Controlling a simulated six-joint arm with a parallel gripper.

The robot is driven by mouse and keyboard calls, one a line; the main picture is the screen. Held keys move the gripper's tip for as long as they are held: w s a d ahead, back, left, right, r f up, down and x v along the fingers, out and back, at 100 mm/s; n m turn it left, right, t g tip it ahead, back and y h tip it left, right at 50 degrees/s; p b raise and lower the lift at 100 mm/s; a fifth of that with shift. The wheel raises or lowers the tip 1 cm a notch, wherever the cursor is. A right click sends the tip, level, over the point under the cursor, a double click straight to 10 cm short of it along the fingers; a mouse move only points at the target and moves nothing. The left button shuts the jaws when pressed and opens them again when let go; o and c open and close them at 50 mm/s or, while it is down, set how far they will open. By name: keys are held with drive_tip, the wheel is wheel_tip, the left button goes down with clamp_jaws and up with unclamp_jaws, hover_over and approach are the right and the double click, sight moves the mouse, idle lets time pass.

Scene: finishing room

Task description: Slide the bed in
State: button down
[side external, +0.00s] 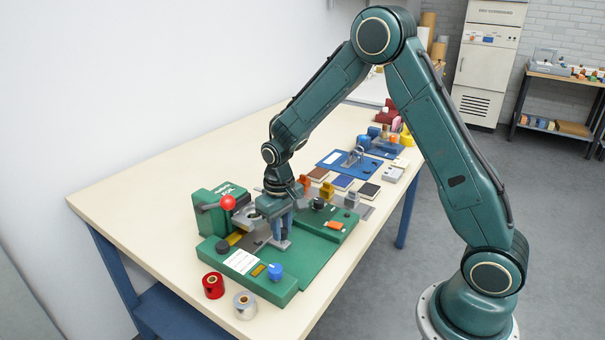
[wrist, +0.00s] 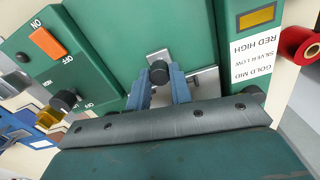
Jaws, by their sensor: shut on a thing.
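A green foil press (side external: 312,262) stands at the near end of the table, with a red ball lever (side external: 227,202) at its back left. My gripper (side external: 281,238) points down over the front of its base. In the wrist view my gripper (wrist: 160,80) has its blue fingers shut on a black knob (wrist: 159,69). The knob stands on a light grey metal piece, the visible end of the bed (wrist: 203,80). The rest of the bed is hidden by my fingers and wrist, so how far in it sits cannot be told.
A label card (side external: 241,261) and a blue knob (side external: 275,271) are on the press's front block. An orange switch (side external: 335,225) is on its right block. A red roll (side external: 213,285) and a silver roll (side external: 244,305) stand at the table's front edge. Blue fixtures (side external: 345,163) lie farther back.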

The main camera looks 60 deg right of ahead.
drive_tip(key=shift+w, duration=1)
drive_tip(key=c, duration=1.3)
unclamp_jaws()
drive_tip(key=shift+o, duration=0.2)
drive_tip(key=shift+s+r, duration=0.1)
wheel_tip(320, 180, up, 14)
drive_tip(key=shift+f, duration=0.2)
drive_tip(key=shift+a, duration=0.1)
